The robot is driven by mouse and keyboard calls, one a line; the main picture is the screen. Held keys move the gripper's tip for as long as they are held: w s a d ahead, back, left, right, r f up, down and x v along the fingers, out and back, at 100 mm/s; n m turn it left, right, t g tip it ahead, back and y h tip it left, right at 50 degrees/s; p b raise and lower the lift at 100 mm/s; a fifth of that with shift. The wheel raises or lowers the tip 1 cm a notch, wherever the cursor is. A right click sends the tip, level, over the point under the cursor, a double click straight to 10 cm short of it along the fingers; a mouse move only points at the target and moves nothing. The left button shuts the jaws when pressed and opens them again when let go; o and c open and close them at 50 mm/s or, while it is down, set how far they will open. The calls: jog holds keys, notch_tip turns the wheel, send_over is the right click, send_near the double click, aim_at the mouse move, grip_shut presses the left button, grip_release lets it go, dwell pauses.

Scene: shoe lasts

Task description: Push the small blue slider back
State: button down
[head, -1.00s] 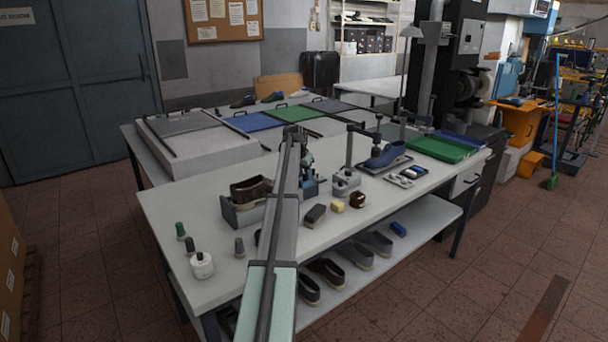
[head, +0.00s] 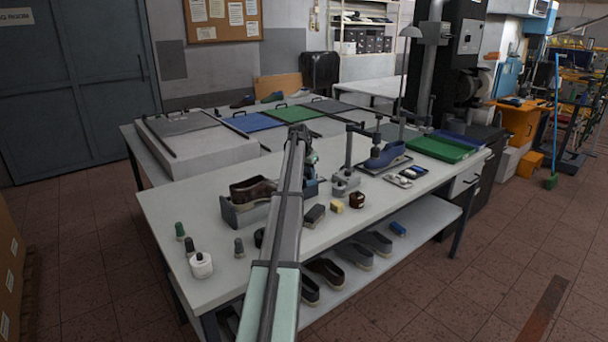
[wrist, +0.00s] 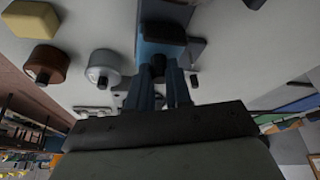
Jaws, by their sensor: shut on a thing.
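The small blue slider (wrist: 150,54), a blue body with a dark block on top and a dark round knob, is at the top middle of the wrist view. My gripper (wrist: 161,82) has its two fingers close on either side of the knob, shut on it. In the head view a blue device (head: 313,187) stands on the bench just right of my arm, which covers part of it. How far along its travel the slider sits cannot be told.
A brown shoe in a grey holder (head: 238,211) stands left of my arm. A white bottle (head: 201,266) is at the front left.

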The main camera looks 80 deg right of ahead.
jog(key=shift+s+d, duration=0.25)
jog(key=shift+d, duration=0.05)
jog(key=c, duration=1)
grip_release()
jog(key=shift+c, duration=0.2)
jog(key=shift+a, duration=0.1)
jog(key=v, duration=1.4)
jog(key=shift+w+f, duration=0.1)
